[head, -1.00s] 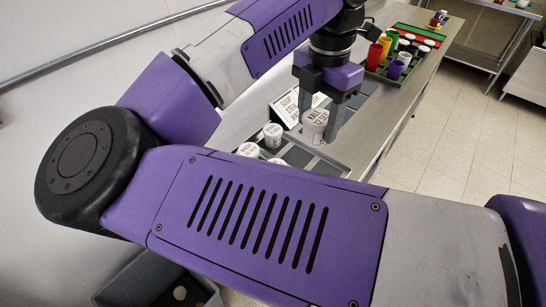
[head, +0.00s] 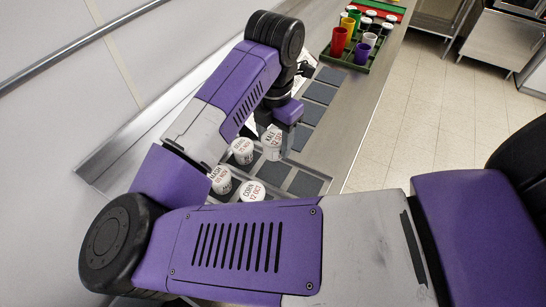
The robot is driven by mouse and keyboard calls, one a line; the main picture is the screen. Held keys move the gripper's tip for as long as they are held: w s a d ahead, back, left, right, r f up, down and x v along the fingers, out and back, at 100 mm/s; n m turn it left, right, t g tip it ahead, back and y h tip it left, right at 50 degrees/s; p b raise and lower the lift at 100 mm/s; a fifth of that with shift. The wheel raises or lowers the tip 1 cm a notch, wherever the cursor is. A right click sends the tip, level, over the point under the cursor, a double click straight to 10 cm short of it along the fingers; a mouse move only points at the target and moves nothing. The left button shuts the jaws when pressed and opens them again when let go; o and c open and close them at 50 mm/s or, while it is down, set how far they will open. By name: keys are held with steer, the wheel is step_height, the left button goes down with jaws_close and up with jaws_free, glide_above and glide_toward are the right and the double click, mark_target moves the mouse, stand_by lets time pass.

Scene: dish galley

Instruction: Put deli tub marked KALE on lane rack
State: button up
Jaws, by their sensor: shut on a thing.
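The white deli tub marked KALE (head: 271,144) is between the fingers of my gripper (head: 281,143), which is shut on it. It is upright, close to the other tubs, and I cannot tell whether its base touches anything. A white tub marked CORN (head: 242,151) stands just left of it. A tub marked MASH (head: 220,180) and another marked CORN (head: 252,191) stand nearer, partly hidden by my arm. Dark grey square pads, seemingly the lane rack (head: 306,185), lie under and around these tubs; my arm covers their near end.
More dark pads (head: 319,93) run along the metal counter (head: 350,110) and are bare. A green crate (head: 350,66) with red, yellow, green, purple and white cups stands at the far end. Behind it is a red and green tray (head: 385,8). Tiled floor is at right.

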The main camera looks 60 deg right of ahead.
steer(key=shift+f+p, duration=0.4)
steer(key=shift+f, duration=3.55)
steer(key=shift+f, duration=0.2)
steer(key=o, duration=1.4)
steer(key=shift+r, duration=0.2)
